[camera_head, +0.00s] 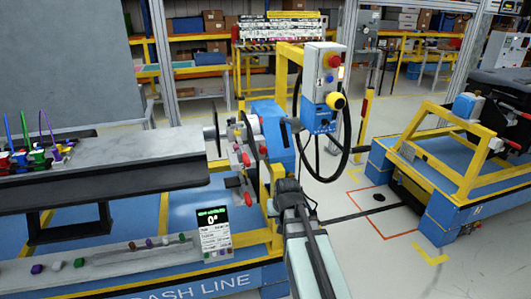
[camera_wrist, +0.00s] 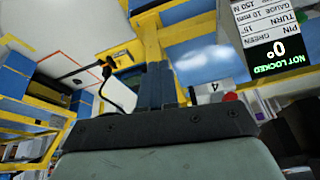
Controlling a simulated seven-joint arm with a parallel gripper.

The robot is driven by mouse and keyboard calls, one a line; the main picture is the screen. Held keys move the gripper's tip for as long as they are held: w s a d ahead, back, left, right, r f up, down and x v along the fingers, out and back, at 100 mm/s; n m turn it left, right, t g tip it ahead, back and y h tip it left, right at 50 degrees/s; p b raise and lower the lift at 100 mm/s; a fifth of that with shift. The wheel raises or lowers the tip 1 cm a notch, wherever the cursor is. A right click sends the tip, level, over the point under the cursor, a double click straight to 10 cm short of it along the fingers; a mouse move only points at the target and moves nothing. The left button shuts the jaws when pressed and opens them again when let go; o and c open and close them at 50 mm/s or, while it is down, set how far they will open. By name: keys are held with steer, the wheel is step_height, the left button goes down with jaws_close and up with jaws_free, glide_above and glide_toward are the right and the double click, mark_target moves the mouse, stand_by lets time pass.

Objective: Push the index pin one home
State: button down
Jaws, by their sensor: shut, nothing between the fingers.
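My gripper (camera_wrist: 160,72) shows in the wrist view with its two dark fingers together and nothing between them. In the head view its dark body (camera_head: 287,188) is in front of the yellow post, below the blue drive box (camera_head: 272,130); its fingertips are hard to make out there. The index fixture (camera_head: 243,140) with discs and several red parts stands at the right end of the grey beam. I cannot tell which part is index pin one. In the wrist view a red knob (camera_wrist: 229,97) is beside a plate marked 4 (camera_wrist: 209,87), right of my fingers and apart from them.
A display (camera_head: 213,220) reads 0° and NOT LOCKED; it also shows in the wrist view (camera_wrist: 285,52). A control box (camera_head: 322,85) with red and yellow buttons and a black handwheel (camera_head: 347,135) stand behind. Coloured tools (camera_head: 35,150) lie at left. Open floor lies to the right.

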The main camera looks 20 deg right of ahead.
steer(key=w+r+m+t, duration=0.2)
steer(key=w+r+m, duration=0.2)
steer(key=r+m, duration=0.4)
steer(key=w+r+m+t, duration=0.3)
steer(key=r+m, duration=0.5)
steer(key=r, duration=0.7)
steer(key=shift+w+d, duration=0.25)
steer(key=shift+w, duration=0.1)
steer(key=shift+f, duration=0.1)
glide_toward(263, 153)
steer(key=s+f+x, duration=0.1)
steer(key=x, duration=0.4)
steer(key=shift+w+d+r, duration=0.1)
steer(key=shift+w+d, duration=0.05)
steer(key=shift+w, duration=0.7)
